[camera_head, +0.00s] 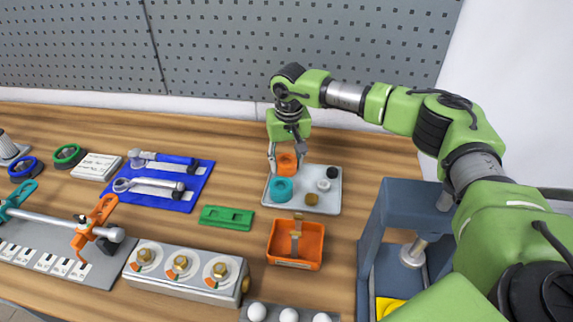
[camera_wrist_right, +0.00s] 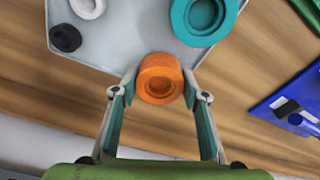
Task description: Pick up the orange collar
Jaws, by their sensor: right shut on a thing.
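The orange collar (camera_head: 287,164) is at the back left part of a pale tray (camera_head: 325,207) in the head view. My right gripper (camera_head: 286,162) reaches down from above with its fingers on both sides of the collar. In the right wrist view, the orange collar (camera_wrist_right: 160,78) sits between the two fingertips of the right gripper (camera_wrist_right: 160,92), at the tray's edge. The gripper is shut on it. Whether the collar is clear of the tray cannot be told. My left gripper is in neither view.
A teal collar (camera_head: 281,190) stands close in front of the orange one on the tray. An orange bin (camera_head: 296,262) and green block (camera_head: 227,217) are nearer.

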